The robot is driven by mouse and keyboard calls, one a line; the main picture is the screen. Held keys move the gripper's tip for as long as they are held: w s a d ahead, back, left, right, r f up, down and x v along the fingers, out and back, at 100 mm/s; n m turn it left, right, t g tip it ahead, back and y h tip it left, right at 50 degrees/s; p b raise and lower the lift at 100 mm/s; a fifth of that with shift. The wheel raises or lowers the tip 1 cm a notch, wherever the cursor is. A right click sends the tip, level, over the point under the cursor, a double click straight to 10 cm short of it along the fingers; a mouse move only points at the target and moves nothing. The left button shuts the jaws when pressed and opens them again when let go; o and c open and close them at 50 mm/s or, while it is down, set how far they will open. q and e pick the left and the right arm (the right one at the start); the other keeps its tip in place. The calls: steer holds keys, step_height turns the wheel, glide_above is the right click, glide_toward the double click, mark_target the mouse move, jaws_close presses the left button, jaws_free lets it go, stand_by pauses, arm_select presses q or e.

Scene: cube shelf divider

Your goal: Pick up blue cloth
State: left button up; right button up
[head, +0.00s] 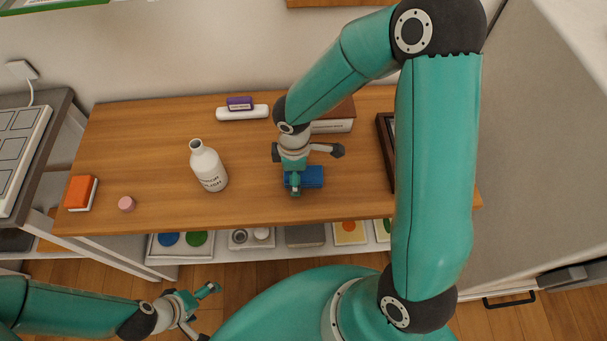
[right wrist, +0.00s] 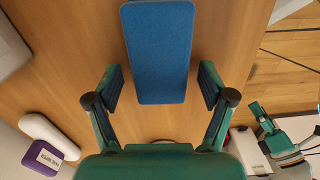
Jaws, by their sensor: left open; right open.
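The blue cloth (head: 313,177) lies as a flat, folded block on the wooden shelf top, right of the white bottle. My right gripper (head: 298,178) is open above it and partly covers its left end in the head view. In the right wrist view the cloth (right wrist: 160,50) runs between the two spread fingers of the right gripper (right wrist: 162,82), with a gap visible on both sides. My left gripper (head: 205,311) is open and empty in front of the shelf, low at the left, away from the cloth.
A white bottle (head: 208,168), pink cylinder (head: 126,204) and orange book (head: 80,193) stand left. Behind are a white case (head: 243,113) with a purple box (head: 240,103), and a brown book (head: 335,117). A dark frame (head: 386,150) is right. Wood around the cloth's front is clear.

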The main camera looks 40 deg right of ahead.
steer(key=c, duration=1)
steer(key=shift+r, duration=0.1)
steer(key=shift+c, duration=0.2)
step_height(320, 180, up, 20)
steer(key=p, duration=0.1)
